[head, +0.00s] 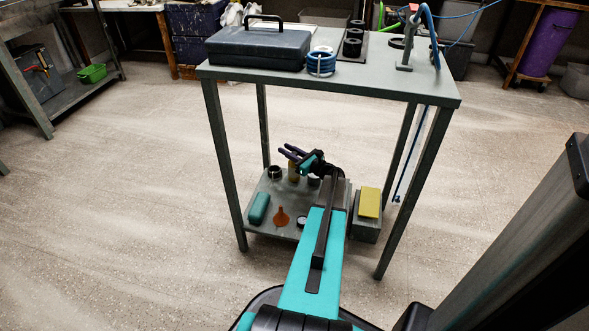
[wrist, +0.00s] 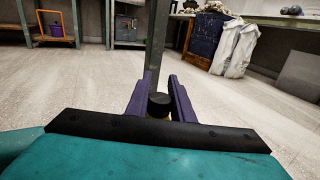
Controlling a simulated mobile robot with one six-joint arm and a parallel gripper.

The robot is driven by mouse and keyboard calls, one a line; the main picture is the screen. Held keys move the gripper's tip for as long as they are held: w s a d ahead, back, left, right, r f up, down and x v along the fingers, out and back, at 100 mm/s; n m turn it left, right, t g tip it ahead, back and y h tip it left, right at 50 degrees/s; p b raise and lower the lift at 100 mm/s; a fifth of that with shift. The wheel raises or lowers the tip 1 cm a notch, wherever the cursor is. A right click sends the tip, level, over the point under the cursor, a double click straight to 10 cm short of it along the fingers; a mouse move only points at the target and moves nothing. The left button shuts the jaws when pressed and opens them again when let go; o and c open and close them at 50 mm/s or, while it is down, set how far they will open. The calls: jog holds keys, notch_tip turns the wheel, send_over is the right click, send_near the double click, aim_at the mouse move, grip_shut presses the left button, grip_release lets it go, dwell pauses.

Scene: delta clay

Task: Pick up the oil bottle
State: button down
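The oil bottle (head: 293,173) looks like a small yellowish bottle standing on the lower shelf of the bench, partly hidden by my gripper above it. In the wrist view its dark round cap (wrist: 159,104) shows between the fingers, with a sliver of yellow below. My gripper (head: 286,150) has purple fingers, which also show in the wrist view (wrist: 160,80). The fingers are apart, one on each side of the cap. I cannot tell whether they touch the bottle. Most of the bottle's body is hidden.
The bench top (head: 385,77) above carries a toolbox (head: 259,46). Bench legs stand around the shelf.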

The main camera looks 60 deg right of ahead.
jog(key=shift+r, duration=0.1)
dwell(0.3)
notch_tip(320, 180, up, 10)
jog(key=p, duration=0.3)
jog(key=shift+p, duration=0.3)
jog(key=shift+a, duration=0.1)
dwell(0.4)
